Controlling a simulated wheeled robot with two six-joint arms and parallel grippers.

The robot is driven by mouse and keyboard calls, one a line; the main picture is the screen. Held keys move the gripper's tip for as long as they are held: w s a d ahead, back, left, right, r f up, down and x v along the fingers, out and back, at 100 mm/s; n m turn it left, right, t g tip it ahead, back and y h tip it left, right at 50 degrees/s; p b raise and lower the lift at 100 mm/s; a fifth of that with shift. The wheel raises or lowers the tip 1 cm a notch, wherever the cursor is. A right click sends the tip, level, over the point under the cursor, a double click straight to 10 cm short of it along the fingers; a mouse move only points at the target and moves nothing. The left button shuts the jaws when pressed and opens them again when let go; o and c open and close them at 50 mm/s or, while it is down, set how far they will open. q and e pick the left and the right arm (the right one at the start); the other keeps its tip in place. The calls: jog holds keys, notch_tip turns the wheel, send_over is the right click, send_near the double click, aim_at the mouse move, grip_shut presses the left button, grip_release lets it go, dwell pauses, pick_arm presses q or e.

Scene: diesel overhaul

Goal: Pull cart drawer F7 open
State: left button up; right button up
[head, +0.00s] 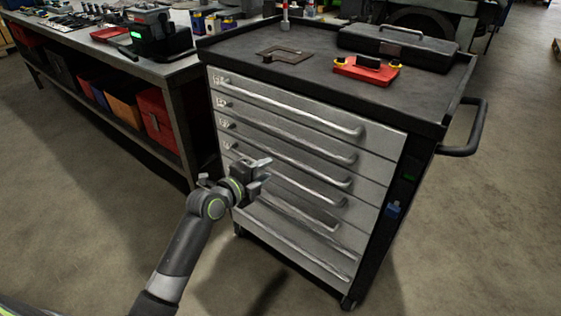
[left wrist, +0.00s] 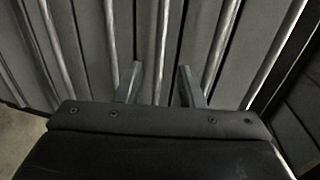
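The tool cart (head: 404,160) has a stack of grey drawers with long horizontal bar handles, and all its drawers look shut. The drawer labels are too small to read, so I cannot tell which one is F7. My left gripper (head: 264,172) is in front of the left part of the lower drawers and hides some of their fronts. In the left wrist view its two fingers (left wrist: 159,78) are apart and empty, pointing at the drawer fronts. A bar handle (left wrist: 163,40) runs between the fingers in that view; I cannot tell its distance. My right gripper is out of view.
On the cart top lie a black case (head: 398,47), a red tool tray (head: 366,69) and a flat metal bracket (head: 285,55). A workbench (head: 172,70) with bins below stands left of the cart. The cart's push handle (head: 476,130) sticks out at right. The floor in front is clear.

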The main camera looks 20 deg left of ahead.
aim_at(284, 159)
pick_arm(q)
jog(key=x, duration=0.7)
jog(key=shift+w, duration=0.25)
jog(key=shift+c, duration=0.3)
grip_shut()
